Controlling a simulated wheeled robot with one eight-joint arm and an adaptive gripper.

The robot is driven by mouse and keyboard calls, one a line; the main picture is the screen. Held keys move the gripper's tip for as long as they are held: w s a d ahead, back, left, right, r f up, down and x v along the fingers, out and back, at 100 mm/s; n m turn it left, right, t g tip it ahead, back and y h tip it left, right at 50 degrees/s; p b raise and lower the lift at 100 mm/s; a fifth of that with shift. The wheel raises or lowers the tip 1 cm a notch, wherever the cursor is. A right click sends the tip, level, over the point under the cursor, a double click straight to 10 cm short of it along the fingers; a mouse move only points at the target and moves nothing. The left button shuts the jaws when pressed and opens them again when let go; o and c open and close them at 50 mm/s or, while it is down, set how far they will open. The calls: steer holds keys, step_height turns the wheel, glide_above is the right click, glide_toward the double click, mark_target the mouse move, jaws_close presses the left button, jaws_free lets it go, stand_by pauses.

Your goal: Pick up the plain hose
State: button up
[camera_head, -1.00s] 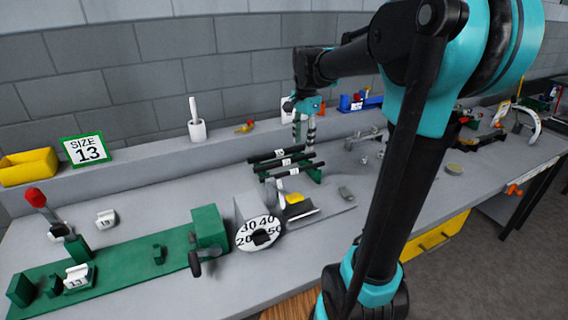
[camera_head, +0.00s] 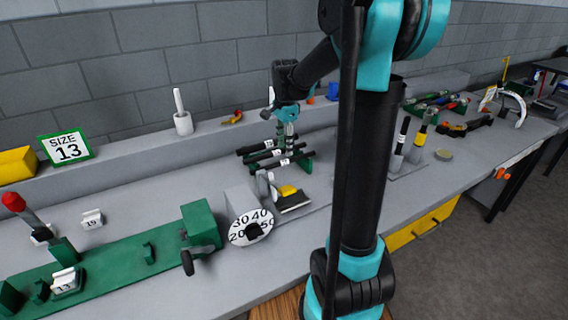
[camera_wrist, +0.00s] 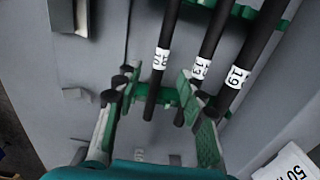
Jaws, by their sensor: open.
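Three black hoses lie side by side across a green rack (camera_head: 306,164). In the wrist view each carries a white number label: the left hose (camera_wrist: 168,32), the middle hose (camera_wrist: 212,36), reading 13, and the right hose (camera_wrist: 262,32), reading 19. The left label is hard to read. I cannot tell which is the plain hose. My gripper (camera_head: 287,146) points down over the rack. In the wrist view my gripper (camera_wrist: 157,82) is open, fingers spread, with the near ends of the left and middle hoses between them. Whether it touches any is unclear.
A green bench fixture (camera_head: 110,262) and a numbered dial (camera_head: 250,228) stand in front and left. A SIZE 13 sign (camera_head: 66,148) and a white cup (camera_head: 183,122) stand behind. Upright banded rods (camera_head: 419,136) stand right of my arm.

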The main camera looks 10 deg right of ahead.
mark_target(284, 162)
steer(key=shift+a+f, duration=0.2)
steer(key=shift+f, duration=2.6)
jaws_close()
